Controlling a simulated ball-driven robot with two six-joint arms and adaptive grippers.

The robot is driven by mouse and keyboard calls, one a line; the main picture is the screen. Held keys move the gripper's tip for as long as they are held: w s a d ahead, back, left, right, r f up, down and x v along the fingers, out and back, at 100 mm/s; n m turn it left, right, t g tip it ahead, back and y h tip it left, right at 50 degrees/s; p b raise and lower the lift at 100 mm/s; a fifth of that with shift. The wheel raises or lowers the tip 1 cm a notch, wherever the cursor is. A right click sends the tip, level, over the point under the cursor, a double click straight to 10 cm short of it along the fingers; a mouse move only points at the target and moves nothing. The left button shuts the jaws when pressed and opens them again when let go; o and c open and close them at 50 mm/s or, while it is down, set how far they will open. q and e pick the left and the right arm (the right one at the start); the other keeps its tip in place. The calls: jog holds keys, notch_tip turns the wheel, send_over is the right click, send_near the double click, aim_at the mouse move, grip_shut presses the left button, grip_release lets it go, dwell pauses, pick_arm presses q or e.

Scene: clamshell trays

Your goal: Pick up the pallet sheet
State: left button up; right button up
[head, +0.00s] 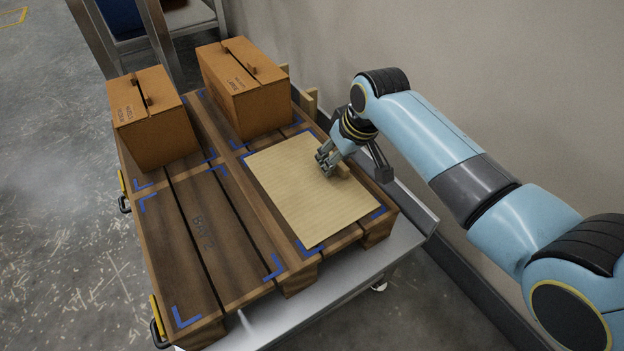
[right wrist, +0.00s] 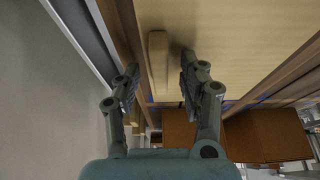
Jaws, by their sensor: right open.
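The pallet sheet (head: 310,195) is a flat, pale tan sheet lying on the right front part of the wooden pallet. It also fills the upper part of the right wrist view (right wrist: 230,40). A short wooden grip bar (right wrist: 158,62) sits along its edge; it shows partly behind my gripper in the head view (head: 342,170). My right gripper (head: 325,163) is open, pointing down at the sheet's right edge. In the right wrist view its fingertips (right wrist: 160,72) appear on either side of the bar, without clear contact. My left gripper is not in view.
Two brown cartons stand on the pallet, one at the back left (head: 155,130) and one at the back middle (head: 245,90). Blue corner marks outline places on the pallet (head: 195,225); the front left place is bare. A wall (head: 480,80) runs close along the right.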

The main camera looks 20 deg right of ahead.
grip_shut()
jog(key=shift+r, duration=0.15)
dwell(0.4)
